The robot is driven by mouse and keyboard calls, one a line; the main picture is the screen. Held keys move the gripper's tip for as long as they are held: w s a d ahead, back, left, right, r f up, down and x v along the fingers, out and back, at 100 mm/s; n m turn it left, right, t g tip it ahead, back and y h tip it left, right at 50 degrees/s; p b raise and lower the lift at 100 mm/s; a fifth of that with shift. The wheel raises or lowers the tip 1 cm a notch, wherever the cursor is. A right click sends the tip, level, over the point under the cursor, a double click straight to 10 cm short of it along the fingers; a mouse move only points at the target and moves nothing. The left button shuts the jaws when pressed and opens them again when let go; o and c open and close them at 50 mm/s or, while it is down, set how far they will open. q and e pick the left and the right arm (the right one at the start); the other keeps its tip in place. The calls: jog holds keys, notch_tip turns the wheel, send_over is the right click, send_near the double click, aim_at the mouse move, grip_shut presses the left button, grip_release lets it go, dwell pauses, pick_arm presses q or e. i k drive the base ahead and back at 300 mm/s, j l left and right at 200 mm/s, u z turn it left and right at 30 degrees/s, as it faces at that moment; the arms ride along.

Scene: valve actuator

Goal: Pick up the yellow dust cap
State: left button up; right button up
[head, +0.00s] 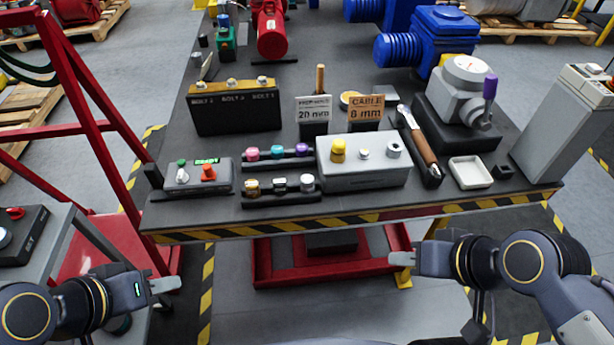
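A yellow cap (338,152), which looks like the dust cap, stands upright on the left part of the top of a grey box (365,178) near the middle of the table's front. A small white piece (364,154) and a grey ring-like piece (393,150) sit to its right on the same box. My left gripper (172,285) is in front of the table edge at the lower left, far from the cap. My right gripper (398,259) is in front of the table edge, below and right of the cap. Neither visibly holds anything; their finger gaps are unclear.
Left of the grey box are racks with coloured caps (277,152) and metallic pieces (280,186), and a control box (198,177). A wooden-handled tool (420,145) and white tray (469,172) lie right. The table's striped front edge (345,222) lies between my grippers and the box.

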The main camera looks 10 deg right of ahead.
aim_at(339, 145)
jog(key=l+u, duration=0.75)
jog(key=l, duration=0.3)
jog(key=l+u, duration=0.4)
jog(key=l, duration=0.1)
